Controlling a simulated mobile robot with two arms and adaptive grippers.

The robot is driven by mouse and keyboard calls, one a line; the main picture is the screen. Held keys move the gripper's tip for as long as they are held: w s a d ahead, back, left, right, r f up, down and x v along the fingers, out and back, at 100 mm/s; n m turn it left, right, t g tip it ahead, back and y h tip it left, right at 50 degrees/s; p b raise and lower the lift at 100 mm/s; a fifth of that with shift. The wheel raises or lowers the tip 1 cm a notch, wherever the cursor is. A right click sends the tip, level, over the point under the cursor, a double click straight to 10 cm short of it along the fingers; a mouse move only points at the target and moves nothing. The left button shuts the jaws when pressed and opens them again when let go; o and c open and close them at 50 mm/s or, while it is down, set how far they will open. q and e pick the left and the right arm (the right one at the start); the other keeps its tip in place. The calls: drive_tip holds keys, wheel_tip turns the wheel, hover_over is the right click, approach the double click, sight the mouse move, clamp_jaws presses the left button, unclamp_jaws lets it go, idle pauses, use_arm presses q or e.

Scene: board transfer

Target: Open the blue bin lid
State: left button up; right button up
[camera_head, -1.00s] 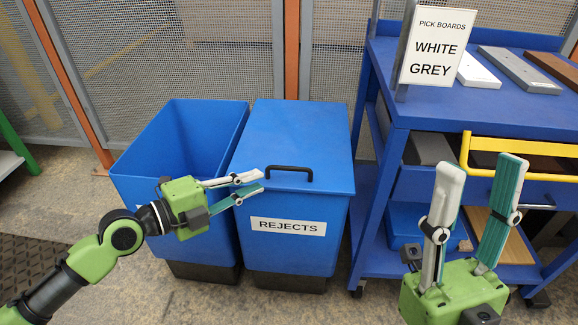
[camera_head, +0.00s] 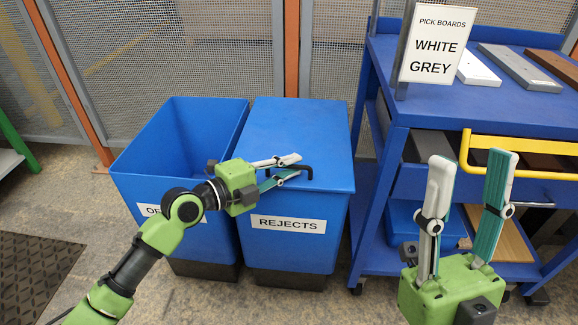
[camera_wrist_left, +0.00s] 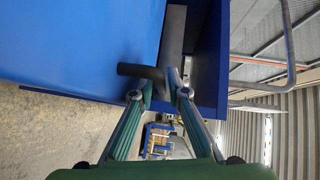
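The blue bin labelled REJECTS (camera_head: 322,245) stands beside the shelf cart, its flat blue lid (camera_head: 295,125) closed. A black handle (camera_head: 308,171) is on the lid's front part and is partly hidden by my left gripper. My left gripper (camera_head: 294,168) is at the handle with its fingers apart, one on each side of it. In the left wrist view the dark handle (camera_wrist_left: 142,71) reaches between the fingertips; I cannot tell whether they touch it. My right gripper (camera_head: 469,165) is open and empty in front of the cart.
An open-topped blue bin (camera_head: 150,170) stands left of the REJECTS bin, its label partly hidden by my arm. The blue cart (camera_head: 430,104) on the right carries white, grey and brown boards, a sign (camera_head: 437,45) and a yellow handle (camera_head: 520,147). Mesh fencing is behind.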

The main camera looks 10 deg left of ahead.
use_arm(q)
clamp_jaws()
